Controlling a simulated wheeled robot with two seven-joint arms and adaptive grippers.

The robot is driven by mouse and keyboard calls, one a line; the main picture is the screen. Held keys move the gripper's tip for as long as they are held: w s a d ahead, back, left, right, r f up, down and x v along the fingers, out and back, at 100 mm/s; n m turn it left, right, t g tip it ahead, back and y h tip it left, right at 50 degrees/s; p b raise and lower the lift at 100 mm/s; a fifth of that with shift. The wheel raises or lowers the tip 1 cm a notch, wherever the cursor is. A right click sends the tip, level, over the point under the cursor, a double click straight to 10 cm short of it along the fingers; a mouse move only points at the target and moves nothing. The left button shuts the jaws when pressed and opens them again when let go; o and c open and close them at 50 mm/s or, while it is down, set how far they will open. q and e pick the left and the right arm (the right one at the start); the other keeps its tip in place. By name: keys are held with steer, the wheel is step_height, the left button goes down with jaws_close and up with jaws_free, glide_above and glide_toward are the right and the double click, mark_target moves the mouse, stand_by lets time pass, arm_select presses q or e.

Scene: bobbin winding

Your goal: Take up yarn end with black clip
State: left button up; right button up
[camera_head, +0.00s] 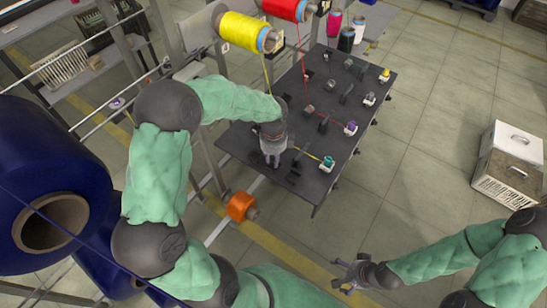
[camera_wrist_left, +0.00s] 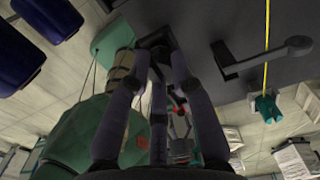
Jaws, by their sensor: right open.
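The black board (camera_head: 240,140) holds several small clips. My left gripper (camera_head: 272,163) points down at its near left part, fingertips close together. In the left wrist view the fingers (camera_wrist_left: 160,55) converge at a dark block (camera_wrist_left: 155,41); whether they grip it is unclear. Beside it is a dark lever clip (camera_wrist_left: 265,57), also seen in the head view (camera_head: 297,158). Yellow yarn (camera_head: 307,154) runs from near the left gripper to a teal clip (camera_head: 328,162); the yarn (camera_wrist_left: 267,35) and teal clip (camera_wrist_left: 266,107) also show in the wrist view. My right gripper (camera_head: 350,272) is open and empty, off the board.
A yellow spool (camera_head: 240,31) and a red spool (camera_head: 284,8) sit behind the board. Red yarn runs to a purple clip (camera_head: 350,128). An orange spool (camera_head: 239,206) is below left.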

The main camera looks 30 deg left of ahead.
arm_select(q)
jaws_close()
step_height(320, 180, up, 5)
steer(key=p, duration=0.4)
steer(key=shift+f, duration=0.15)
steer(key=shift+d+f, duration=0.1)
steer(key=shift+f, duration=0.1)
